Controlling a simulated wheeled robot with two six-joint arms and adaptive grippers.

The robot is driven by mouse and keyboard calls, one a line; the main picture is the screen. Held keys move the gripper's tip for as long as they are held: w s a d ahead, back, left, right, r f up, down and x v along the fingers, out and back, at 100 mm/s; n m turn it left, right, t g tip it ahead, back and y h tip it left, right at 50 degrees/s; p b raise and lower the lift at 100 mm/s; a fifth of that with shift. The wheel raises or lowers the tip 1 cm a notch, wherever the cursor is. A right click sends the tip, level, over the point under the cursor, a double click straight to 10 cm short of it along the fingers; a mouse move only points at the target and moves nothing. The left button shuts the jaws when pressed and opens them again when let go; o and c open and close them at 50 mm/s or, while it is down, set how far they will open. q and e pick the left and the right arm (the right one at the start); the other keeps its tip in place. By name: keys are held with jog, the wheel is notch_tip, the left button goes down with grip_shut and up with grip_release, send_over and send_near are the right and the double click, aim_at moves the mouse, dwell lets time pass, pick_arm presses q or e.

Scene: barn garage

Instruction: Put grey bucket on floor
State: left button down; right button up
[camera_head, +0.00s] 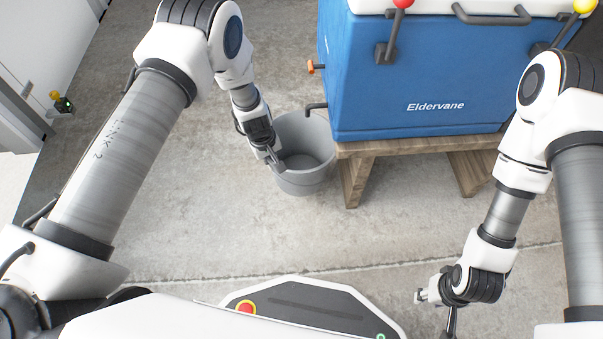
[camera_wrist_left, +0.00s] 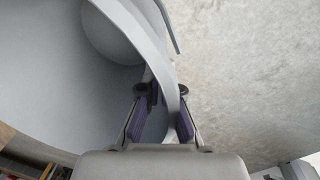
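The grey bucket (camera_head: 305,181) stands upright and looks empty, left of the wooden stand. It appears to rest on the floor (camera_head: 210,220), though its base contact is hard to make out. My left gripper (camera_head: 276,163) is at the bucket's left rim. In the left wrist view, my left gripper (camera_wrist_left: 163,110) has its fingers apart on both sides of the bucket wall (camera_wrist_left: 60,85), with a gap beside the rim. My right gripper (camera_head: 450,322) points down at the lower right, away from the bucket; its fingertips are partly cut off.
A blue cooler (camera_head: 400,80) marked Eldervane sits on a low wooden stand (camera_head: 355,175), close to the bucket's right side. Concrete floor is open in front and left of the bucket. A white door or wall (camera_head: 45,35) is at upper left.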

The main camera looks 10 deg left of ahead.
pick_arm(q)
notch_tip(320, 180, down, 10)
jog(key=b, duration=0.4)
jog(key=shift+w+r+b, duration=0.15)
jog(key=shift+b, duration=0.25)
jog(key=c, duration=1.8)
grip_release()
jog(key=shift+f, duration=0.2)
jog(key=o, duration=0.5)
